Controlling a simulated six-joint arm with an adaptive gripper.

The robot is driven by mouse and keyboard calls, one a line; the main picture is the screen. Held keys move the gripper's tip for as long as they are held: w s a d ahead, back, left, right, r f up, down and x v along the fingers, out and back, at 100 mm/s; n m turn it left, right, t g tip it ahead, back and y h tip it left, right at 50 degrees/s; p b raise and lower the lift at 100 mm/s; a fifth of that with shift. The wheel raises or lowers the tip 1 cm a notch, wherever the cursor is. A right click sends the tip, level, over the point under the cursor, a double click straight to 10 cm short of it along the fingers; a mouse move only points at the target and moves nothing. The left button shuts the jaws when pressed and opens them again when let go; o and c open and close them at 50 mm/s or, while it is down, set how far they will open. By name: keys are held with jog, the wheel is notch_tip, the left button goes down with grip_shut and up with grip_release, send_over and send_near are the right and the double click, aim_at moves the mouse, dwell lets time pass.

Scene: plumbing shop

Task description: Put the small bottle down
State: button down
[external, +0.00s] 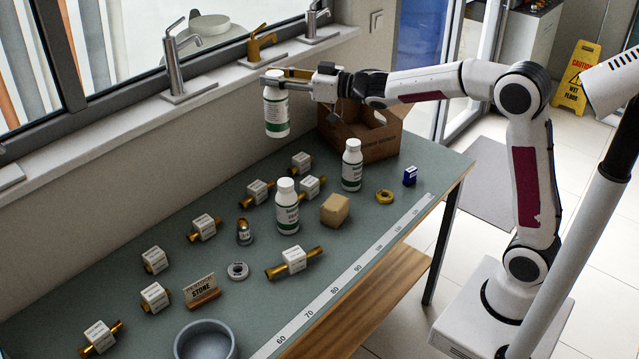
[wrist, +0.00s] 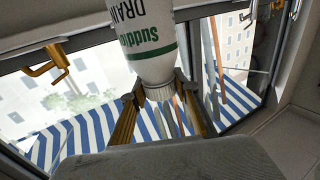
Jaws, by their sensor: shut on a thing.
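My gripper (external: 274,82) is shut on a white bottle (external: 276,113) with a green band on its label. It grips the bottle at the neck, just under the cap, and holds it upright in the air, well above the bench. In the wrist view the gripper's fingers (wrist: 157,90) close on either side of the bottle's (wrist: 150,48) neck, and part of the label shows. Two similar white bottles stand upright on the bench, one near the middle (external: 287,218) and one farther back (external: 352,172).
The grey-green bench (external: 110,240) holds several labelled brass fittings, a tan block (external: 335,209), a "STONE" sign (external: 201,291) and a grey bowl (external: 205,341). Taps on the sill (external: 178,75) are near the held bottle.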

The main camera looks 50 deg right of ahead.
jog(key=s+a+n+g+y, duration=0.2)
jog(key=s+a+y, duration=0.1)
jog(key=a, duration=1)
jog(key=s+a+n+g+y, duration=0.2)
jog(key=s+a+n+y, duration=0.15)
jog(key=a, duration=1.05)
jog(key=s+a+n+g+y, duration=0.1)
jog(key=s+a+n+g, duration=0.15)
jog(key=s+a, duration=0.6)
jog(key=s+a+n+g+y, duration=0.1)
jog(key=s+a+g+y, duration=0.15)
jog(key=s+a, duration=0.65)
jog(key=w+a+f, duration=0.1)
jog(key=f, duration=0.8)
jog(key=w+a+f, duration=0.1)
jog(key=a+f, duration=0.1)
jog(key=f, duration=0.7)
jog(key=shift+w+f+h, duration=0.15)
jog(key=shift+w+h, duration=0.1)
jog(key=shift+h, duration=0.15)
notch_tip(320, 180, down, 6)
jog(key=shift+f, duration=0.15)
jog(key=shift+a, duration=0.1)
